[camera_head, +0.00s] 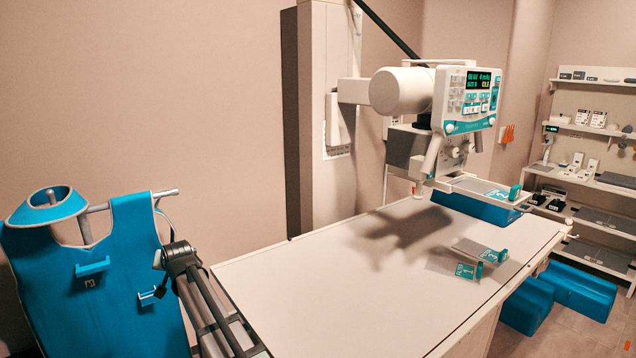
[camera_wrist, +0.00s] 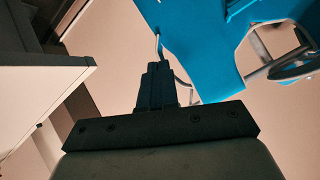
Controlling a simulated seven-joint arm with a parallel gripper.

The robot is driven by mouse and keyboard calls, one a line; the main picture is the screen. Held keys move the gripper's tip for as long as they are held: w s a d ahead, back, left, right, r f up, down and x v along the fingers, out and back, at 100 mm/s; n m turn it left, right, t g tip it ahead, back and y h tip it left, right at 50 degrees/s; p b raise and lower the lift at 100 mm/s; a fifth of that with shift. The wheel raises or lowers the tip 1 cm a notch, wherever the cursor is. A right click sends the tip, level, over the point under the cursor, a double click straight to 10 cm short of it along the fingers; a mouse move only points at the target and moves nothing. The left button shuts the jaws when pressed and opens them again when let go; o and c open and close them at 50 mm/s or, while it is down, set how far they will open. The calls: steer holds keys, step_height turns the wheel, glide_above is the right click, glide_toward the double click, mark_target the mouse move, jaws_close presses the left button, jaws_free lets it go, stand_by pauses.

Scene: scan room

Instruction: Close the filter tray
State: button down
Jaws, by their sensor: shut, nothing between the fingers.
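The filter tray (camera_head: 485,188) is a flat pale plate with a teal end tab (camera_head: 515,192). It sticks out to the right from under the white X-ray tube head (camera_head: 465,103), above the table. My gripper (camera_head: 159,259) is far to the left of it, beside the blue apron, shut and empty. In the wrist view the dark fingers (camera_wrist: 157,80) are together and point toward the wall and apron, with no tray in sight.
Two loose plates with teal tabs (camera_head: 466,269) (camera_head: 485,252) lie on the white table (camera_head: 330,300). A blue apron (camera_head: 135,240) hangs close to my gripper. Blue blocks (camera_head: 528,305) stand right of the table, before shelves (camera_head: 592,127). The table's near part is clear.

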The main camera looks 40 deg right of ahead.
steer(key=s+d+m+g, duration=0.25)
steer(key=s+d, duration=0.25)
steer(key=d, duration=1)
steer(key=s+d+m+g, duration=0.1)
steer(key=s+d+m, duration=0.3)
steer(key=d, duration=1)
steer(key=s+d+r+m, duration=0.2)
steer(key=s+d+m, duration=0.3)
steer(key=s+d, duration=1.45)
steer(key=s+d+r+h, duration=0.1)
steer(key=s+d+r, duration=0.7)
steer(key=s+d, duration=0.25)
steer(key=s+d+r+h, duration=0.1)
steer(key=s+d+r, duration=0.6)
steer(key=s+d, duration=0.4)
steer(key=s+d+r+g+h, duration=0.1)
steer(key=s+d+r, duration=0.1)
steer(key=s+r, duration=0.45)
steer(key=s+d+r+h, duration=0.1)
steer(key=s+d+r, duration=0.15)
steer(key=s, duration=0.75)
steer(key=s+d+r+g, duration=0.1)
steer(key=s+r, duration=0.4)
steer(key=s, duration=0.3)
steer(key=w+d+f, duration=0.3)
steer(key=w+f, duration=0.5)
steer(key=shift+f, duration=0.4)
